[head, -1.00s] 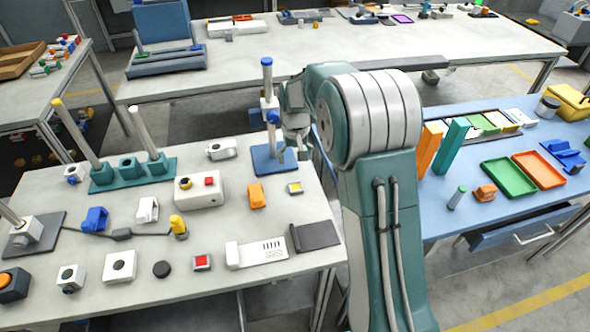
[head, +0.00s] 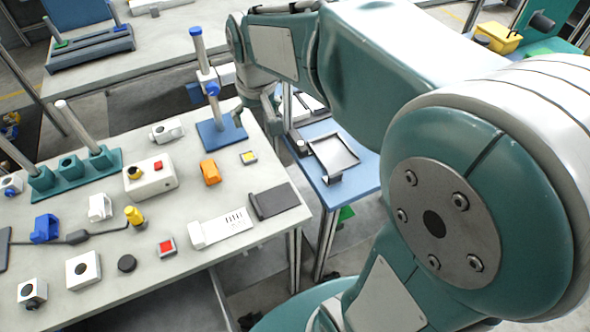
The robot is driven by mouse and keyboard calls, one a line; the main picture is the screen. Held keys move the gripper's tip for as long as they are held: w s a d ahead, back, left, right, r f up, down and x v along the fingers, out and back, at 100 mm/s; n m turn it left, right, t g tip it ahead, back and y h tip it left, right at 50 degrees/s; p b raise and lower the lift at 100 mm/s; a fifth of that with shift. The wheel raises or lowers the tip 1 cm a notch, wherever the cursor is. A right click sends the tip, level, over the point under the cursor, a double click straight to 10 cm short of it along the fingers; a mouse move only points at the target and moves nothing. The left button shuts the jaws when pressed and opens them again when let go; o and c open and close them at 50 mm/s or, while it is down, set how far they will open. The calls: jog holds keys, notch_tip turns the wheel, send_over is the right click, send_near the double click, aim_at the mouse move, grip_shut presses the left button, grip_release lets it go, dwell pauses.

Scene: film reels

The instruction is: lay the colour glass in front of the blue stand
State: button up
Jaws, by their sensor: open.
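The blue stand (head: 219,138) is a flat blue base with an upright post and blue clamps, at the right back of the grey workbench. I cannot tell for sure which is the colour glass. My gripper (head: 268,112) is small in view, pointing down just right of the stand by the bench's right edge. It is open; my arm hides part of that area.
An orange block (head: 210,172), a white box with a red button (head: 150,178) and a dark flat plate (head: 273,200) lie around the stand's front. A blue table (head: 340,190) with a grey tray (head: 334,152) stands right of a gap beside the bench.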

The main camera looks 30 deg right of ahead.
jog(key=s+r+t, duration=0.1)
jog(key=s+t, duration=0.1)
jog(key=s, duration=1.5)
jog(key=shift+r+t, duration=0.25)
jog(key=shift+t, duration=0.15)
jog(key=shift+c, duration=0.3)
jog(key=c, duration=0.4)
jog(key=shift+s, duration=0.2)
jog(key=shift+c, duration=0.2)
